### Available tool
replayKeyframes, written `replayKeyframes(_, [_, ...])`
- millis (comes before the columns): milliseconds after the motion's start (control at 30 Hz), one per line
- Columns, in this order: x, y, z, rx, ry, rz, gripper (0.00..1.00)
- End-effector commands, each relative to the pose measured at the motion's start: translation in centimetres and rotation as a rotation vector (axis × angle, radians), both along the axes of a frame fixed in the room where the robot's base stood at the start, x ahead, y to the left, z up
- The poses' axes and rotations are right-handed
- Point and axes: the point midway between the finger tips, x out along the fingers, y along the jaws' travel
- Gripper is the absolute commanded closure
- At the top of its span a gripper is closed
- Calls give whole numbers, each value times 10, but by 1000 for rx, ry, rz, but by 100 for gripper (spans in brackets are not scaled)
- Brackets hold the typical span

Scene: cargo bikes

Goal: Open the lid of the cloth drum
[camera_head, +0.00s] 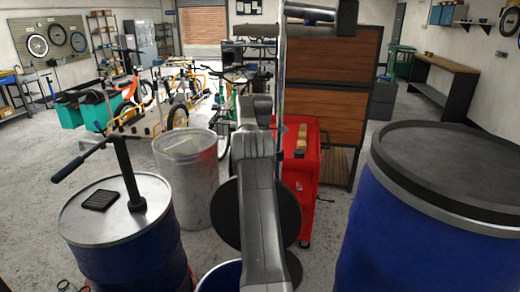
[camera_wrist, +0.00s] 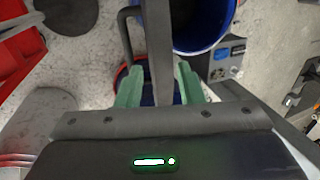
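My gripper (camera_wrist: 160,85) shows in the wrist view with two green fingers apart, one on each side of a dark grey bar (camera_wrist: 158,45). Slim gaps seem to remain beside the bar; what it belongs to is unclear. Beyond it is an open blue drum (camera_wrist: 222,32), with a black loop handle (camera_wrist: 126,32) at its left. In the head view, a blue drum rim (camera_head: 207,278) shows at the bottom, and a dark round disc (camera_head: 228,215), perhaps its lid, stands behind my arm. My arm hides the disc's middle, and my gripper is hidden there. No label identifies the cloth drum.
A blue drum (camera_head: 128,250) with a metal top and hand pump stands left. A grey bin (camera_head: 197,195) is behind it. A red tool cart (camera_head: 304,185) stands beyond my arm. A large blue drum (camera_head: 400,235) with a black lid (camera_head: 455,160) fills the right.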

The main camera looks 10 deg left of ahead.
Motion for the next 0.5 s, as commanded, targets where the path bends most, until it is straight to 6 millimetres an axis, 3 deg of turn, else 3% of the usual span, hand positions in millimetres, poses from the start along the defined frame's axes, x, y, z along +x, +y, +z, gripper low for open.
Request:
replayKeyframes(33, [2,0,14,1,-3,0,66])
replayKeyframes(200, [7,-1,39,0,-10,-1,66])
replayKeyframes(500, [11,-2,57,1,-21,-1,66])
